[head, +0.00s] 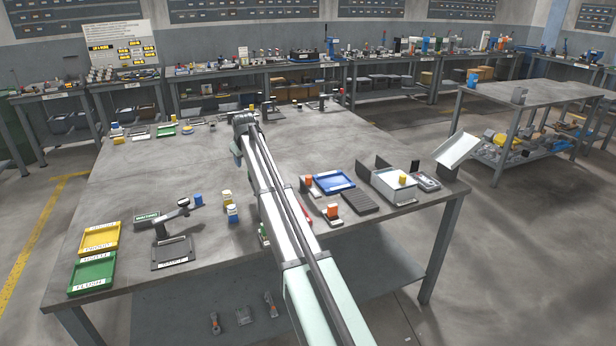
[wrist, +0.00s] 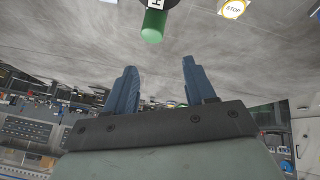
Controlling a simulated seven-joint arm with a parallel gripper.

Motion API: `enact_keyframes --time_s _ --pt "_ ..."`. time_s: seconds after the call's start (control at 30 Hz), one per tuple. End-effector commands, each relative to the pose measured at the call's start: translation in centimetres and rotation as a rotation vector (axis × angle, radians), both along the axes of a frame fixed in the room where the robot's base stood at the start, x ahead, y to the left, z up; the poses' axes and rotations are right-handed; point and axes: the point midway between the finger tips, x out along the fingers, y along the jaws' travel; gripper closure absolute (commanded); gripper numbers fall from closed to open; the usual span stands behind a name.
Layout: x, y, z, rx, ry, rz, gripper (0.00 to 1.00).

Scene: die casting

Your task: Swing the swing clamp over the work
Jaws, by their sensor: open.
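A device that looks like the swing clamp (head: 162,226) stands at the front left of the bench in the head view. It has a dark flat base, an upright post and an arm reaching up and right to a dark knob (head: 183,202). My gripper (wrist: 159,66) is open and empty in the wrist view, over bare bench. A green cylinder (wrist: 153,27) with a dark, lettered part is beyond the fingertips, apart from them; I cannot tell which device it belongs to.
Yellow (head: 100,237) and green (head: 92,273) trays lie at the bench's left edge. A blue tray (head: 334,182) and a grey box (head: 392,187) are to the right. My arm crosses the bench middle, hiding part of it.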

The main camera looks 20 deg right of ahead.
Motion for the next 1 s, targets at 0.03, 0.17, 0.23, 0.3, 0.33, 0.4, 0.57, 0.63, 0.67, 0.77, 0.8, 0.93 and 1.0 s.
enact_keyframes --time_s 0.03,0.17,0.23,0.3,0.33,0.4,0.57,0.63,0.67,0.77,0.8,0.93,1.0 --pt "0.2 -3.6 0.6 0.027 0.065 -0.071 0.45" --pt "-1.6 -10.9 1.6 0.098 0.235 -0.246 0.45" --pt "-2.9 -14.3 2.4 0.131 0.316 -0.329 0.45" --pt "-4.1 -17.0 3.1 0.157 0.386 -0.403 0.45" --pt "-4.6 -18.0 3.4 0.168 0.413 -0.43 0.45" --pt "-5.6 -19.9 4.0 0.186 0.464 -0.483 0.45" --pt "-7.0 -22.1 4.8 0.208 0.529 -0.55 0.45" --pt "-7.2 -22.4 4.6 0.211 0.538 -0.558 0.45" --pt "-7.3 -22.4 4.5 0.211 0.54 -0.56 0.45" --pt "-7.4 -22.4 3.4 0.211 0.542 -0.559 0.45" --pt "-7.4 -22.4 2.9 0.211 0.542 -0.559 0.45" --pt "-7.4 -22.3 0.8 0.211 0.541 -0.558 0.45" --pt "-7.4 -22.3 -0.5 0.211 0.541 -0.558 0.45"
